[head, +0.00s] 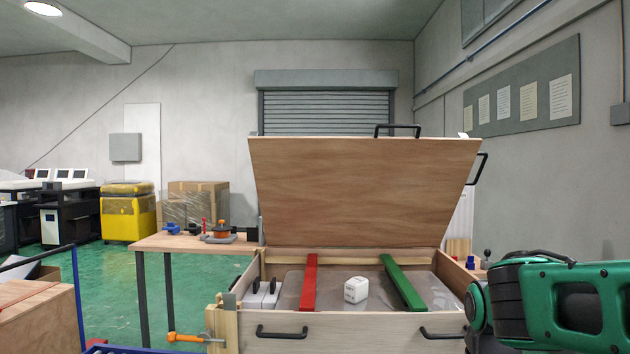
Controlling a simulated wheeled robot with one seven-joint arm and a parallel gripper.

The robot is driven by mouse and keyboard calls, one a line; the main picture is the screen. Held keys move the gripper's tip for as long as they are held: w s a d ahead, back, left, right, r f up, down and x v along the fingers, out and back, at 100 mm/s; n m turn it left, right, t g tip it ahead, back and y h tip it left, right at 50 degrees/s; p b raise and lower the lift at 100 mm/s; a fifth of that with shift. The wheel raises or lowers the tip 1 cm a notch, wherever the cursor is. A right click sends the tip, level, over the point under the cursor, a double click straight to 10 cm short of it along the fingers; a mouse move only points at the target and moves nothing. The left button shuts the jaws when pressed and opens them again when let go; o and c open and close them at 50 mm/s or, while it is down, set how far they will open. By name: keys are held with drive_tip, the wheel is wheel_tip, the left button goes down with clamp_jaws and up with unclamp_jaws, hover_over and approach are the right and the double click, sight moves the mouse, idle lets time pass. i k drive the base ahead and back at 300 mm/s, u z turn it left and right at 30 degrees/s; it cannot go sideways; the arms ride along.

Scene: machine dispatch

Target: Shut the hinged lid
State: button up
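The hinged lid (360,190) is a wooden panel standing open, raised at the back of a wooden crate (370,330). A black handle (397,127) is on the lid's top edge, and another (477,169) is on its right side. Inside the crate I see a red bar (309,282), a green bar (403,282), a small white block (356,290) and grey-white pieces (262,294) at the left. My green and black arm shows at the lower right, beside the crate. My gripper is not in view.
An orange-handled clamp (190,338) sits at the crate's front left corner. Black handles (282,333) are on its front wall. A workbench (190,242) with tools stands behind to the left. A wooden box (40,310) and blue rails (80,300) are at the lower left.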

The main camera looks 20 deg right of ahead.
sight(376, 192)
drive_tip(key=u, duration=0.05)
drive_tip(key=k, duration=0.65)
drive_tip(key=z, duration=0.55)
drive_tip(key=i, duration=1.45)
drive_tip(key=u, duration=0.2)
